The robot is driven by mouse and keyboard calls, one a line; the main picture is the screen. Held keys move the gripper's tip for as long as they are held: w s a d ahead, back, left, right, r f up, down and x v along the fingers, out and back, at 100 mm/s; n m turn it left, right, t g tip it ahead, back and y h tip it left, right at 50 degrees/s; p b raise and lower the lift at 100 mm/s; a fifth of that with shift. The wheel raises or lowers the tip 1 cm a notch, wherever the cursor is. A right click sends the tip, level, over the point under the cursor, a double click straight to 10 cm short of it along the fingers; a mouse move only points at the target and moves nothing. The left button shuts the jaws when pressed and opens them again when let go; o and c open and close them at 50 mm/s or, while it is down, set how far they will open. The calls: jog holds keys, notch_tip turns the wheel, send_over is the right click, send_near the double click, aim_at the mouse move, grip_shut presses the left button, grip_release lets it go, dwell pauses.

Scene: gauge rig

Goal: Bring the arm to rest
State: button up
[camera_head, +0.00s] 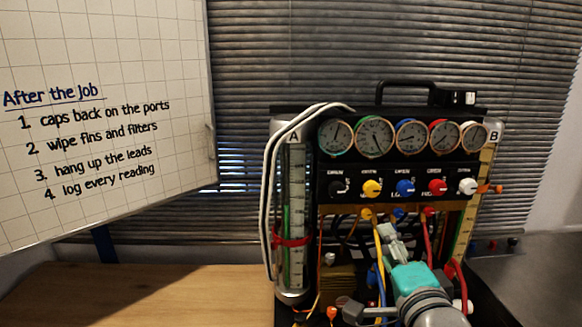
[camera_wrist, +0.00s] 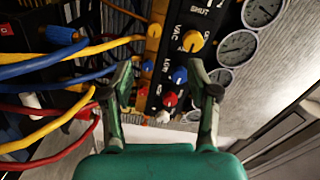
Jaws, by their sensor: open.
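My gripper (camera_head: 384,238) is in front of the lower part of the gauge rig (camera_head: 398,180) in the head view, its teal body (camera_head: 412,277) at the rig's lower right. In the wrist view my gripper (camera_wrist: 160,82) has its two fingers well apart, with nothing held between them. Beyond the fingers are the rig's orange, blue, red and white knobs and several gauges. Yellow, blue and red hoses (camera_wrist: 50,112) run close to the left finger. Whether a finger touches a hose, I cannot tell. My arm hides part of the rig's lower front.
A row of gauges (camera_head: 374,137) and coloured knobs (camera_head: 372,188) fills the rig's front. A clear cylinder (camera_head: 295,220) stands at its left. The wooden bench (camera_head: 150,290) left of the rig is bare. A whiteboard (camera_head: 100,130) with a written list hangs at the left.

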jog(key=s+f+n+g, duration=0.1)
jog(key=s+f+n, duration=0.1)
jog(key=s+f, duration=0.45)
jog(key=s+f+n, duration=0.3)
jog(key=f, duration=0.7)
jog(key=s+f+n+g, duration=0.1)
jog(key=s+f+n, duration=0.1)
jog(key=s+f, duration=0.5)
jog(key=s+f+n, duration=0.4)
jog(key=s, duration=0.8)
jog(key=s+f+n+g, duration=0.1)
jog(key=s+f+n, duration=0.3)
jog(key=s, duration=0.9)
jog(key=shift+f, duration=0.15)
